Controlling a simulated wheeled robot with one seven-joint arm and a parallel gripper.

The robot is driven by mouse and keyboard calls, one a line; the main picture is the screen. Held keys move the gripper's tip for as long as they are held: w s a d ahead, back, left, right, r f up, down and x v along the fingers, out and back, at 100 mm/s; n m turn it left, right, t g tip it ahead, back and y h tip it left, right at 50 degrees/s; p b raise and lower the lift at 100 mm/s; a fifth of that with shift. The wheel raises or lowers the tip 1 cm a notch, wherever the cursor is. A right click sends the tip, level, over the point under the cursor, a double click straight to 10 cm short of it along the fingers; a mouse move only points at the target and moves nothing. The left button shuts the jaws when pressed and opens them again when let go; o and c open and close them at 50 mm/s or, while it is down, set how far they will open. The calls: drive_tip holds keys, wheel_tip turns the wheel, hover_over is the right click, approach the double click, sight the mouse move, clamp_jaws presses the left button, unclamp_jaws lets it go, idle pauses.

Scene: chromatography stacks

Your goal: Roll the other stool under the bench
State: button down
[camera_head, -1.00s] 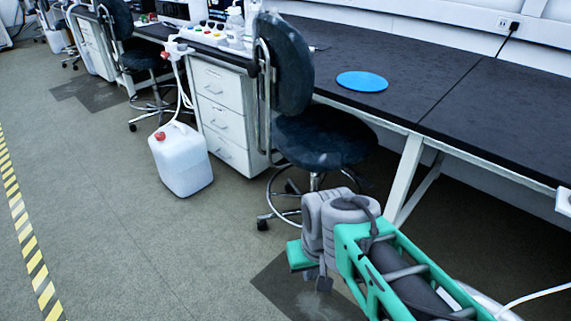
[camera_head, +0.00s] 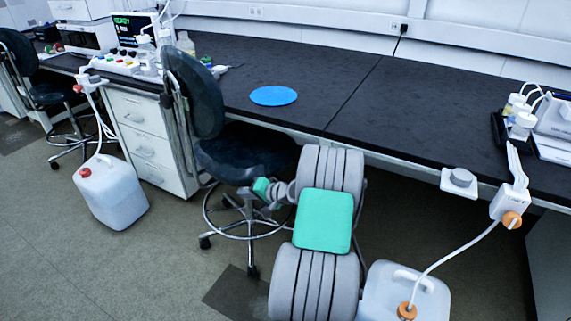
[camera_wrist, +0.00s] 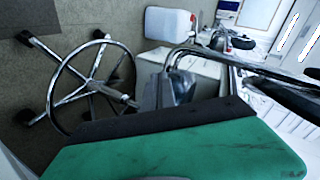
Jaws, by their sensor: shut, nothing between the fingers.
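The near stool (camera_head: 235,155) has a dark seat, a dark backrest and a chrome foot ring on a castor base. It stands at the bench's front edge, right of the white drawers, its backrest upright in front of the bench (camera_head: 330,95). In the wrist view its chrome ring and base (camera_wrist: 92,75) show sideways. A second dark stool (camera_head: 45,95) stands at the far left by the bench. My gripper (camera_head: 262,188) is shut and empty, at the near stool's seat front as the head view shows it. In the wrist view my gripper (camera_wrist: 195,112) fills the bottom; contact cannot be told.
A white jug with a red cap (camera_head: 110,190) stands on the floor left of the stool, tubes rising to the bench. Another jug with an orange cap (camera_head: 405,295) stands at lower right beside my arm. White drawers (camera_head: 150,140) border the stool. Open floor lies at front left.

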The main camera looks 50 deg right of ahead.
drive_tip(key=s+d+f+m+t+h+p, duration=0.1)
drive_tip(key=s+d+m+t+h, duration=0.3)
drive_tip(key=s+d, duration=0.45)
drive_tip(key=s+d+f+m+t+h+p, duration=0.1)
drive_tip(key=s+d+m+h, duration=0.35)
drive_tip(key=d, duration=0.65)
drive_tip(key=m+y+b, duration=0.1)
drive_tip(key=b, duration=0.2)
approach(281, 166)
drive_tip(key=w+d, duration=0.3)
drive_tip(key=d, duration=0.1)
drive_tip(key=shift+w+a+r, duration=0.15)
drive_tip(key=shift+w+a, duration=0.7)
drive_tip(key=shift+w, duration=0.3)
drive_tip(key=shift+w+a, duration=0.25)
drive_tip(key=shift+w, duration=0.2)
